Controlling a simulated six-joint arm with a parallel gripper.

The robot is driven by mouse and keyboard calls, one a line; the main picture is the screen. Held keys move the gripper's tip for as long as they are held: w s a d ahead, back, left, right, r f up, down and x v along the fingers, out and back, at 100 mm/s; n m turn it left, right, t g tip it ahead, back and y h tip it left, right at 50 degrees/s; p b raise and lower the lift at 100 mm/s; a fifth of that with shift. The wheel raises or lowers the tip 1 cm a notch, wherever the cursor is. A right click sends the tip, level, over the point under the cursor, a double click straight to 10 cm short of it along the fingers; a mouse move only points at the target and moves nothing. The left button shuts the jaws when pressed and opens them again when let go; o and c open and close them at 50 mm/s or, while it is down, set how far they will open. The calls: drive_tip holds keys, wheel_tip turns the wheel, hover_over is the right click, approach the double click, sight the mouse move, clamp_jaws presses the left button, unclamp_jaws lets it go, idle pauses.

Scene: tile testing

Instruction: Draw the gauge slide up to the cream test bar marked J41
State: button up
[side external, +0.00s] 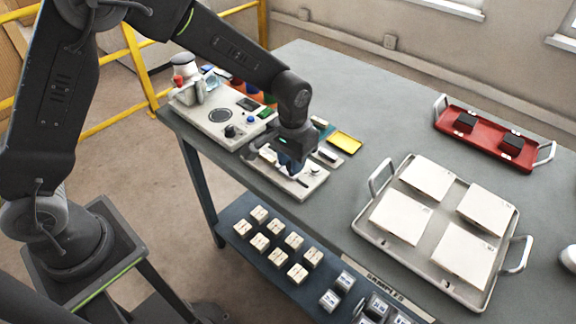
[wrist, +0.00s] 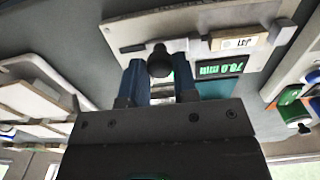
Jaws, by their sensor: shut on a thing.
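The gauge is a pale plate (wrist: 125,32) with a green readout (wrist: 220,68) showing 78.0 mm, upside down in the wrist view. Its slide has a round black knob (wrist: 160,60). My gripper (wrist: 160,72) has its two blue fingers shut on this knob, one on each side. The cream test bar (wrist: 225,44), with a label reading J41 upside down, lies on the plate right of the knob. The slide's edge is close to the bar; I cannot tell whether they touch. In the side view my gripper (side external: 289,168) points down over the gauge plate (side external: 308,190) and partly hides it.
A pale instrument (side external: 215,118) stands left of the gauge, and a yellow tray (side external: 345,141) behind it. A metal tray (side external: 408,255) with white tiles and a red carrier (side external: 470,148) are to the right. Small cream blocks (side external: 260,214) sit on a lower shelf.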

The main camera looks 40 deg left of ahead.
sight(284, 169)
drive_tip(key=shift+a, duration=1.1)
drive_tip(key=shift+a+r, duration=0.1)
drive_tip(key=shift+a, duration=0.05)
idle(1.2)
drive_tip(key=o, duration=0.8)
drive_tip(key=shift+r, duration=2.95)
